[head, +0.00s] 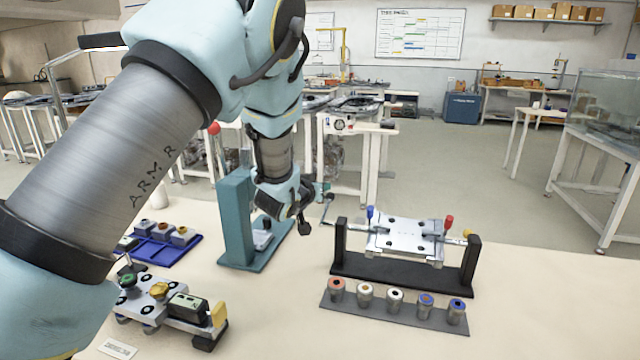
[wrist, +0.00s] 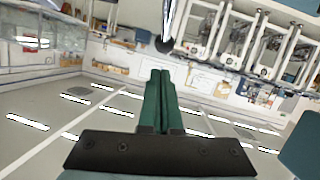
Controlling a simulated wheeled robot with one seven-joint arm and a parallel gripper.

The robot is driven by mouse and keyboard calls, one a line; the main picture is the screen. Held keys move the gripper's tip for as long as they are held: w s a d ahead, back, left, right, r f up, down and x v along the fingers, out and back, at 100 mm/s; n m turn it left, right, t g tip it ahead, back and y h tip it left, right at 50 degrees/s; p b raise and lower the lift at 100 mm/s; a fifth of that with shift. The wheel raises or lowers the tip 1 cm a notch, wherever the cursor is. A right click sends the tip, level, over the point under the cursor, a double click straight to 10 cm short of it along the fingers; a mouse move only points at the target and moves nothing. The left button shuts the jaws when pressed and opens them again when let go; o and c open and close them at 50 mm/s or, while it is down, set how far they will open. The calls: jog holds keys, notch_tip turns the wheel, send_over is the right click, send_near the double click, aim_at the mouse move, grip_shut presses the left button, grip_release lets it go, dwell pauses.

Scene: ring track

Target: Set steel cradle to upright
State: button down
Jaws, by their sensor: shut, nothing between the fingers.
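The steel cradle (head: 405,238) is a silvery plate hung between two black posts on a black base, with one blue and one red knob on top. Its broad face shows and looks near level; I cannot tell its exact tilt. A thin crank with a dark ball end (head: 328,197) sticks out at its left side. My gripper (head: 325,187) is beside that ball. In the wrist view its green fingers (wrist: 159,95) are shut with nothing between them. The dark ball (wrist: 165,43) shows just beyond the fingertips, on a metal rod; whether they touch is unclear.
A row of capped cylinders (head: 395,298) stands in front of the cradle. A teal stand (head: 237,215) is behind my wrist to the left. A blue tray (head: 165,250) and a fixture with knobs (head: 165,305) are at left. The table's right side is clear.

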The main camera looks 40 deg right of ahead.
jog(key=shift+g+y, duration=0.4)
jog(key=shift+y, duration=0.5)
jog(key=shift+w+d+f+b, duration=0.3)
jog(key=shift+d+f+b, duration=0.15)
jog(key=shift+f+b, duration=0.15)
jog(key=shift+w+d+f+b, duration=0.25)
jog(key=shift+d+f+b, duration=0.25)
jog(key=shift+f, duration=0.1)
jog(key=shift+w+d+f+b, duration=0.3)
jog(key=shift+d+f+b, duration=0.1)
jog(key=shift+f+b, duration=0.2)
jog(key=shift+f, duration=0.1)
jog(key=shift+w+d+r, duration=0.1)
jog(key=shift+r, duration=0.35)
jog(key=s+a+r+b, duration=0.1)
jog(key=s+a+r, duration=0.1)
jog(key=a+r, duration=0.5)
notch_tip(320, 180, up, 3)
jog(key=shift+r, duration=0.1)
